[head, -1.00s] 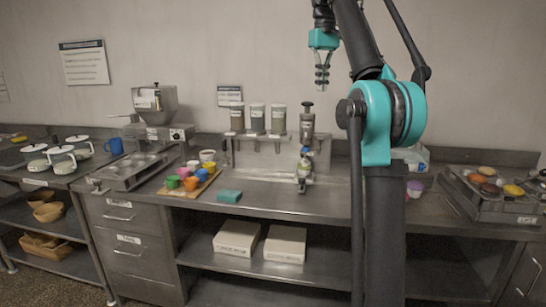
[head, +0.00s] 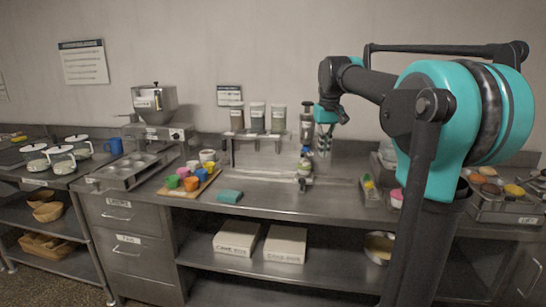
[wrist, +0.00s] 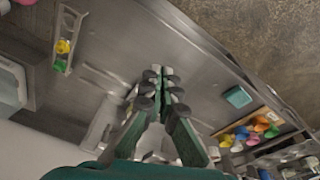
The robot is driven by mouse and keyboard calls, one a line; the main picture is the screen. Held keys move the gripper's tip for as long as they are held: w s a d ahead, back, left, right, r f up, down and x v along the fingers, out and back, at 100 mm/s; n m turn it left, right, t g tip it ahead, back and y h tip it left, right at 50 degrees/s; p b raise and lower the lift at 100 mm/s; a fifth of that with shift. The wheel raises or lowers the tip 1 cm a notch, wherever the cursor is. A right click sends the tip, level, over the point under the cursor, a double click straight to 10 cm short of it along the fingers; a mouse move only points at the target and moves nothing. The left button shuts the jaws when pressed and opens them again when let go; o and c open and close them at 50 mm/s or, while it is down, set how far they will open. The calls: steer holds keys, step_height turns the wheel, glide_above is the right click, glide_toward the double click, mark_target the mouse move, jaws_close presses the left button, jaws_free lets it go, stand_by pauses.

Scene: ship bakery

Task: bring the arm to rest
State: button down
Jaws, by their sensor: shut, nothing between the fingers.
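My gripper (head: 324,143) hangs in front of the back wall, above the steel counter (head: 270,202) and just right of the dispenser stand. In the wrist view its two green fingers with dark pads (wrist: 161,82) meet at the tips, with nothing between them. My arm is folded, its elbow large at the right of the head view, hiding part of the counter there.
A teal block (head: 229,197) and a board of colourful cups (head: 190,180) lie left of centre. A dispenser (head: 306,150) stands near my gripper. The counter front middle is clear.

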steer(key=s+d+f+m+t, duration=0.1)
steer(key=s+f, duration=1.2)
steer(key=f, duration=0.3)
steer(key=s+d+f+m+t, duration=0.1)
steer(key=s+f, duration=1.2)
steer(key=f, duration=0.4)
steer(key=shift+s+f, duration=0.25)
steer(key=shift+s, duration=0.15)
steer(key=shift+d, duration=0.1)
